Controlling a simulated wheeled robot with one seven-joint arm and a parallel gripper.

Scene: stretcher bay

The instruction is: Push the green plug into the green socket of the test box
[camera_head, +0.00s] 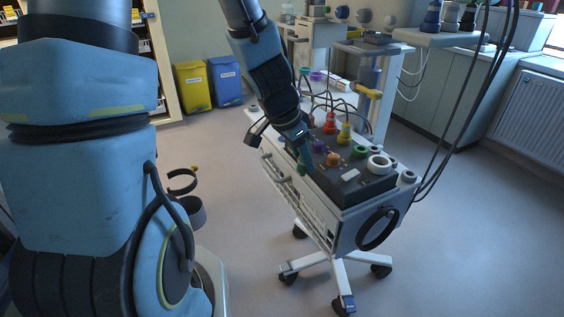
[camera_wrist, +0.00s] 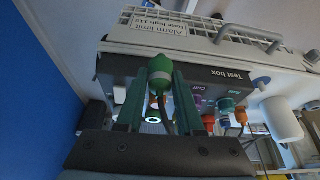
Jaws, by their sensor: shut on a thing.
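In the wrist view my gripper (camera_wrist: 158,98) has its two green fingers shut on the green plug (camera_wrist: 160,68), which has a pale band and a dark cable. In the head view my gripper (camera_head: 306,157) points down at the left edge of the dark test box (camera_head: 346,190), and the green plug (camera_head: 302,168) shows small at its tip. The test box also shows in the wrist view (camera_wrist: 230,76), behind the fingers. A green ring (camera_head: 360,152) on the box top looks like a socket, right of my gripper. Whether the plug touches the box cannot be told.
Purple (camera_head: 318,145) and orange (camera_head: 333,160) fittings, a red plug (camera_head: 330,124), a yellow plug (camera_head: 345,132) and a white ring (camera_head: 378,163) crowd the box top. The box stands on a wheeled cart (camera_head: 345,225). Dark cables hang behind it. The floor left of the cart is mostly clear.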

